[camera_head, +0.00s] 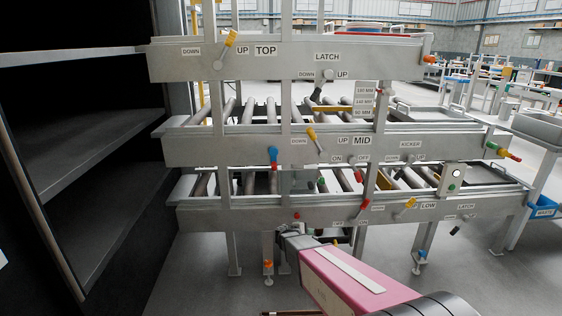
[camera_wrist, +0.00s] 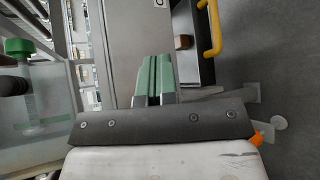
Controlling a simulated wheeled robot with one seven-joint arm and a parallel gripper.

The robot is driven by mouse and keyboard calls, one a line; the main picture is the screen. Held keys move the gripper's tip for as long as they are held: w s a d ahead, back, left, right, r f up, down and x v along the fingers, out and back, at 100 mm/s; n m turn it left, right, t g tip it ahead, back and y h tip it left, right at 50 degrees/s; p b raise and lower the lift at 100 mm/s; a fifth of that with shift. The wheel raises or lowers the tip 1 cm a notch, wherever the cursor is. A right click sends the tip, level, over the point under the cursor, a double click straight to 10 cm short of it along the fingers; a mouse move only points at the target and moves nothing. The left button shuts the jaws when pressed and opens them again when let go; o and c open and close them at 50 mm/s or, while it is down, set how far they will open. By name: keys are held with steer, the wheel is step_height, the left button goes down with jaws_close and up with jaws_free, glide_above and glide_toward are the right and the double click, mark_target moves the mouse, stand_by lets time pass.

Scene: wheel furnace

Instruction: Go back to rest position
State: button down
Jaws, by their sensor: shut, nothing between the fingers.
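My gripper (camera_wrist: 155,78) shows in the wrist view, its two green fingers pressed together with nothing between them. They point toward a grey metal panel (camera_wrist: 134,30); I cannot tell whether they touch it. In the head view my pink arm reaches from the lower right toward the low level of the roller rack (camera_head: 270,217). The fingers are not clear in that view.
Dark shelving (camera_head: 90,150) stands at left. A yellow handle (camera_wrist: 214,28) is right of the fingers. Open floor (camera_head: 460,275) lies at lower right.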

steer(key=s+d+r+m+g+y, duration=0.2)
steer(key=s+d+m+g, duration=0.15)
steer(key=s, duration=0.35)
steer(key=s+d+r+m+g+y, duration=0.25)
steer(key=s+m, duration=0.25)
steer(key=s, duration=0.3)
steer(key=s+a+r+m+g+y, duration=0.2)
steer(key=s+r+m+y, duration=0.2)
steer(key=s, duration=0.5)
steer(key=shift+s+a+r+g+y, duration=0.35)
steer(key=shift+r+y, duration=0.45)
steer(key=shift+y, duration=0.35)
